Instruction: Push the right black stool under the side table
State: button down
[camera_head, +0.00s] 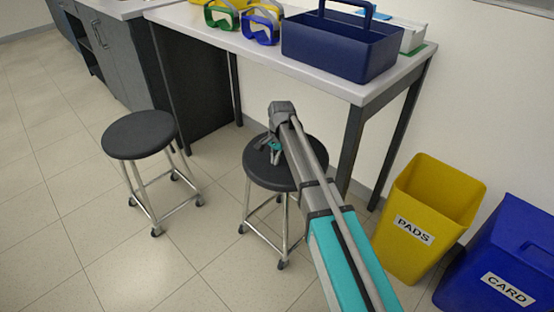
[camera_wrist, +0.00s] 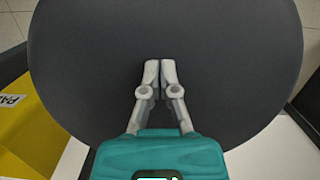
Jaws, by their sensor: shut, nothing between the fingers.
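The right black stool (camera_head: 256,173) stands in front of the side table (camera_head: 368,93), near the table's right front leg. Its round black seat also fills most of the wrist view (camera_wrist: 230,70). My gripper (camera_head: 274,152) is over the seat in the head view, and my arm hides part of the seat's right side. In the wrist view my gripper (camera_wrist: 160,66) is shut and empty, its fingertips together over the seat. I cannot tell whether they touch it. The space under the table behind the stool is partly hidden by my arm.
A second black stool (camera_head: 139,135) stands to the left. A yellow PADS bin (camera_head: 425,215) and a blue CARD bin (camera_head: 510,250) stand at the right. A blue caddy (camera_head: 325,48) and goggles (camera_head: 261,27) are on the table. Floor is open at the front left.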

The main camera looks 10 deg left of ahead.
jog(key=shift+d+f, duration=0.1)
jog(key=shift+d, duration=0.05)
jog(key=w+d, duration=0.2)
jog(key=w, duration=0.2)
jog(key=w+d, duration=0.3)
jog(key=w, duration=0.2)
jog(key=w+d, duration=0.3)
jog(key=w, duration=0.1)
jog(key=shift+w, duration=0.3)
jog(key=shift+w+r+p, duration=0.1)
jog(key=shift+r+p, duration=0.35)
jog(key=shift+p, duration=0.15)
jog(key=shift+r, duration=0.2)
jog(key=shift+s+d, duration=0.1)
jog(key=shift+s, duration=0.15)
